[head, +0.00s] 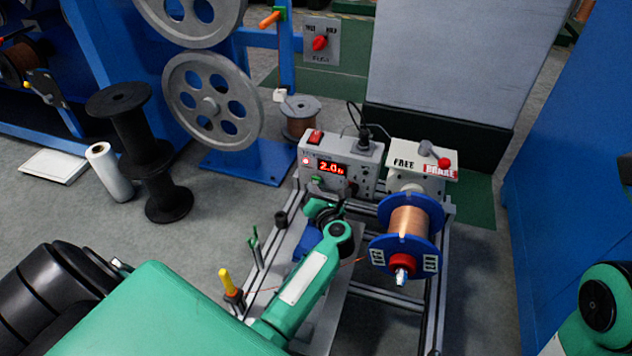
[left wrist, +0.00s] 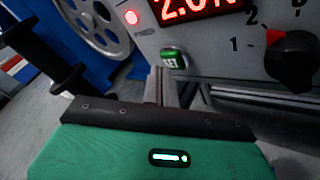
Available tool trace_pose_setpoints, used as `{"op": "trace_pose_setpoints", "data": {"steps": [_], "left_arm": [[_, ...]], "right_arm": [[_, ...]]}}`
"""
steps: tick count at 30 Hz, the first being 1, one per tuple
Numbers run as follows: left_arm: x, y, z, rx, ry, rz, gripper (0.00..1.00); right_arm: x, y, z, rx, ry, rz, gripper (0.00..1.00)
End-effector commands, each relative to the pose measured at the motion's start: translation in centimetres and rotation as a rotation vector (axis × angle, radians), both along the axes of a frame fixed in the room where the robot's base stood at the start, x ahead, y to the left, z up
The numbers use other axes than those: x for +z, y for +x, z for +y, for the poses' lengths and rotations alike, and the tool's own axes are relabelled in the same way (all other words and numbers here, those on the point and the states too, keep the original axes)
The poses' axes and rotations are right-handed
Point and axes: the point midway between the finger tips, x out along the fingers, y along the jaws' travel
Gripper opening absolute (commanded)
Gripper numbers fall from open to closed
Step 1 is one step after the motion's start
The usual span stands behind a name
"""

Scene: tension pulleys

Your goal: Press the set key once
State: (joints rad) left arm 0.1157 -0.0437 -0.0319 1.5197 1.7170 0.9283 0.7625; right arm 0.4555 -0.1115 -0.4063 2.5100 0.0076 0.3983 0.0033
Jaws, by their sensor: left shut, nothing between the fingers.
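The set key is a small green button marked SET (left wrist: 172,58) on the grey front of the control box; in the head view it is a small green spot (head: 316,180) below the red display (head: 331,168). My left gripper (left wrist: 160,76) is shut and empty. In the left wrist view its fingertips point at the panel, just below and slightly left of the key. I cannot tell if they touch it. In the head view the left gripper (head: 321,203) is in front of the box, partly hidden by my arm. My right gripper is not in view.
A black selector knob (left wrist: 291,57) is right of the key. A blue-flanged copper spool (head: 408,228) and a FREE/BRAKE lever box (head: 422,160) stand to the right.

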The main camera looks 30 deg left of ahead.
Motion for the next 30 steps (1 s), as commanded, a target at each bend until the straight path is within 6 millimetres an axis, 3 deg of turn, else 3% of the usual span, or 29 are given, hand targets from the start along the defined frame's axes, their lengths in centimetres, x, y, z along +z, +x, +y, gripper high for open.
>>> {"op": "trace_pose_setpoints", "data": {"steps": [30], "left_arm": [[0.08, 0.84, 0.18, -0.002, 0.002, -0.002, 0.00]], "right_arm": [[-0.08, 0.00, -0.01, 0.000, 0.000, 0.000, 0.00]]}}
